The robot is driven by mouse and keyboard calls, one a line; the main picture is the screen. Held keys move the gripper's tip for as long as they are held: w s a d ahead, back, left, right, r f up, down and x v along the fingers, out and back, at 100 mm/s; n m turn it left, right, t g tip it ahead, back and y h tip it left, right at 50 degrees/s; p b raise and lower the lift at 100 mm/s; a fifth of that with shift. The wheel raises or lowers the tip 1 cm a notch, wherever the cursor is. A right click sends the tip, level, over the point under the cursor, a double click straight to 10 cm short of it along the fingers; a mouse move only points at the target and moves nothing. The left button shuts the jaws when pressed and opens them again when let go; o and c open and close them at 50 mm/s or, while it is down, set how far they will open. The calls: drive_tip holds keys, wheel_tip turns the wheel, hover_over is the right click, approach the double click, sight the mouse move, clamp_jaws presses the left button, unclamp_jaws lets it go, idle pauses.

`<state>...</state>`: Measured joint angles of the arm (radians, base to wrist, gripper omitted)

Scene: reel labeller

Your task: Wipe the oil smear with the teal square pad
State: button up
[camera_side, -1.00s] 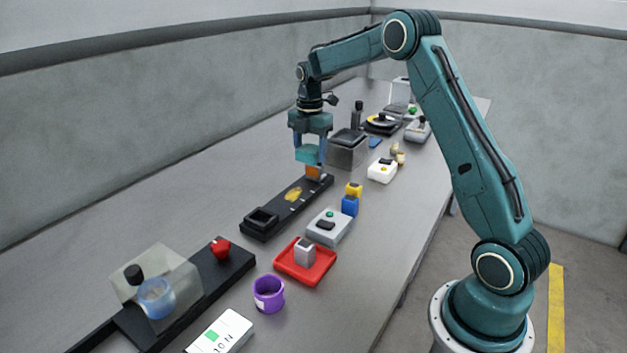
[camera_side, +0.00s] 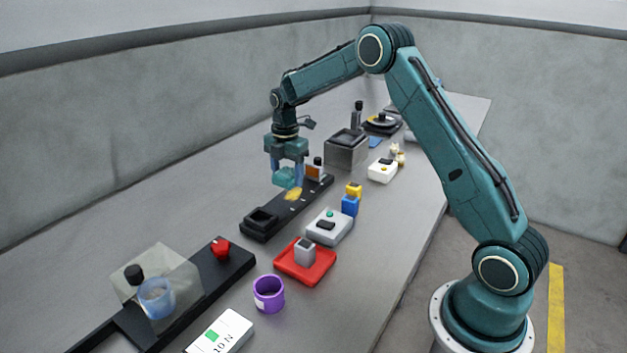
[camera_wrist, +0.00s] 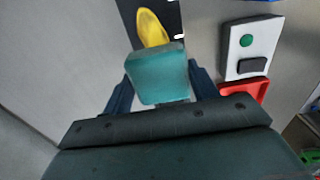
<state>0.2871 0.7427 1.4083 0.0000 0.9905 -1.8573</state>
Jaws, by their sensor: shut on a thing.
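My gripper (camera_side: 286,177) is shut on the teal square pad (camera_side: 284,180). The pad also shows between my fingers in the wrist view (camera_wrist: 160,76). The yellow oil smear (camera_side: 294,194) lies on the black strip (camera_side: 272,213). In the side view the pad is just up and left of the smear and seems to be above the strip; whether it touches cannot be told. In the wrist view the smear (camera_wrist: 150,28) shows just beyond the pad, whose edge hides part of it.
An orange-faced block with a dark-topped piece (camera_side: 316,172) stands at the strip's far end, close to my gripper. A grey box with buttons (camera_side: 329,227), a red tray (camera_side: 322,274) and a blue-and-yellow block (camera_side: 350,203) stand to the right. The table left of the strip is clear.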

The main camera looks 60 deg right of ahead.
sight(288, 200)
wheel_tip(288, 200, down, 5)
drive_tip(key=shift+f, duration=0.1)
drive_tip(key=shift+d+f, duration=0.25)
drive_tip(key=shift+d, duration=0.85)
drive_tip(key=shift+c, duration=0.3)
drive_tip(key=shift+d, duration=2.6)
drive_tip(key=shift+a+r, duration=0.1)
drive_tip(key=shift+a, duration=3.7)
drive_tip(key=shift+d+r, duration=0.1)
drive_tip(key=shift+r, duration=3.95)
drive_tip(key=shift+d, duration=0.1)
